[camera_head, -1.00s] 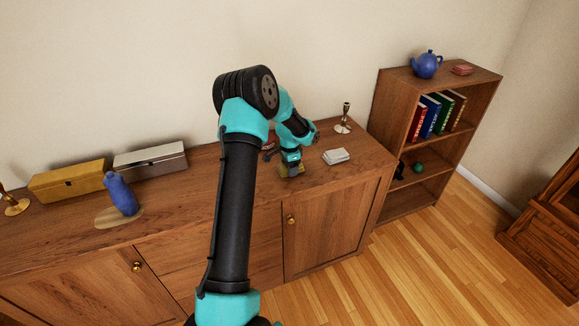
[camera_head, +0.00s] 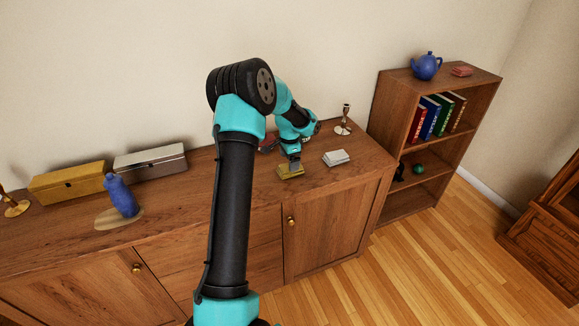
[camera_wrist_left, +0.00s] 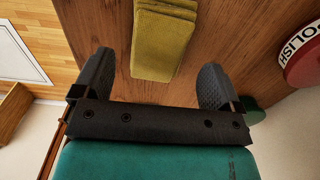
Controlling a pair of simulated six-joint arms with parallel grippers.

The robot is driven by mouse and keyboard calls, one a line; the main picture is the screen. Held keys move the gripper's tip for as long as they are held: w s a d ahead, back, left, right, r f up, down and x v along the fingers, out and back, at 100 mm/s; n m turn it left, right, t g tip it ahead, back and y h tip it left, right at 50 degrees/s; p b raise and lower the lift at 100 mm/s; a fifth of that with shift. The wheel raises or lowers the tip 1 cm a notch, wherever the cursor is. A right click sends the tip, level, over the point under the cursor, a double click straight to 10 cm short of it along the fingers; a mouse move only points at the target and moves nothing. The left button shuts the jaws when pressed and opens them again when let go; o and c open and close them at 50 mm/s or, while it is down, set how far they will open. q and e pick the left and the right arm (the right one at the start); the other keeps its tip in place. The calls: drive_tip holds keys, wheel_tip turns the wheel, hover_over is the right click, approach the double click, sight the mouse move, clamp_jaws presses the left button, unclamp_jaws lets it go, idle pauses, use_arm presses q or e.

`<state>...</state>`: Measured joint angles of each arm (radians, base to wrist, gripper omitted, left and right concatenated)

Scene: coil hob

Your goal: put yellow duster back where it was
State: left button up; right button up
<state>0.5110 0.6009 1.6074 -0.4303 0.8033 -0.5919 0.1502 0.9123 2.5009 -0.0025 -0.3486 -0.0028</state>
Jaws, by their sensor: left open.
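The yellow duster (camera_head: 290,171) lies folded on the wooden cabinet top, right of the middle in the head view. In the left wrist view the duster (camera_wrist_left: 163,38) shows at the top middle, just beyond my open fingers. My left gripper (camera_head: 294,158) is open and empty, just above and behind the duster; its two dark fingers also show in the left wrist view (camera_wrist_left: 157,75), apart from each other. My right gripper is not in view.
A red polish tin (camera_wrist_left: 304,58) stands beside the gripper. A pale folded cloth (camera_head: 336,158) and a candlestick (camera_head: 344,119) are to the right.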

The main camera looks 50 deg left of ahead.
use_arm(q)
wheel_tip(320, 180, up, 8)
drive_tip(key=shift+f, duration=0.1)
idle(0.7)
